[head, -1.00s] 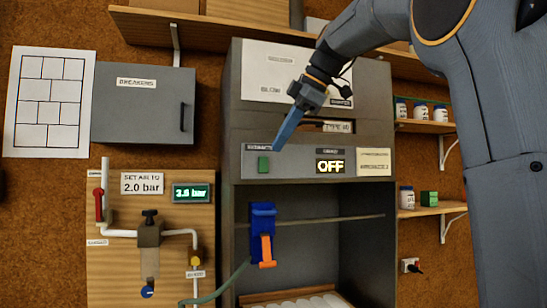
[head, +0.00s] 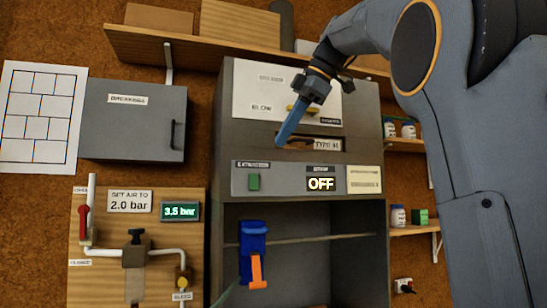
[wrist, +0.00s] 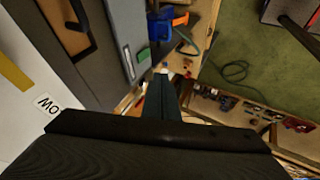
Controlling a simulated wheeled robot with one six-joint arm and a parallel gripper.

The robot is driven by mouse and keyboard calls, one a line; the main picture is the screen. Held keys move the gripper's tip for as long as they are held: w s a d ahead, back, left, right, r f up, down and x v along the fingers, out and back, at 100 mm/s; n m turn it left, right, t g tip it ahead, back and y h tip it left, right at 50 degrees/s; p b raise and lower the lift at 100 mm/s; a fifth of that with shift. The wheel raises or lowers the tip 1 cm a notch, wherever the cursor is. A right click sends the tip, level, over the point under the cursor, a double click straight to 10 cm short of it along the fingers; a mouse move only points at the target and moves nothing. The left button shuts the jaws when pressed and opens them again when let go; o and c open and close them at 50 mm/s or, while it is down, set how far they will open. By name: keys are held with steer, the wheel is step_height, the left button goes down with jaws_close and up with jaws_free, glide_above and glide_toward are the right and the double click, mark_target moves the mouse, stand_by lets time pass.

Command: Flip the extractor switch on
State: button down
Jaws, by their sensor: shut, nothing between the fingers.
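The extractor switch is a green rocker (head: 254,182) on the grey strip across the front of the hood, under a small dark label. It also shows in the wrist view (wrist: 143,55). Right of it on the strip, a display (head: 321,184) reads OFF. My gripper (head: 280,142) is shut and empty, its blue fingers pointing down and left. In the head view the fingertips appear above and a little right of the switch, over the hood front near a slot. They look apart from the switch.
A blue and orange tool (head: 252,255) hangs on a rail in the open bay below. At left are a grey breaker box (head: 135,120) and a wooden air board (head: 150,235) with a display reading 3.5 bar. A wooden shelf (head: 190,50) runs above.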

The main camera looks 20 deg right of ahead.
mark_target(261, 175)
steer(key=shift+f+g+b, duration=0.3)
steer(key=shift+f+b, duration=0.3)
steer(key=shift+b, duration=0.25)
steer(key=shift+r, duration=0.1)
steer(key=x, duration=0.4)
steer(key=w+p+x, duration=0.1)
steer(key=x, duration=0.2)
steer(key=w+r+p+x, duration=0.1)
steer(key=x, duration=0.3)
steer(key=shift+w+d+f, duration=0.2)
steer(key=shift+w+f, duration=0.1)
steer(key=shift+w, duration=0.45)
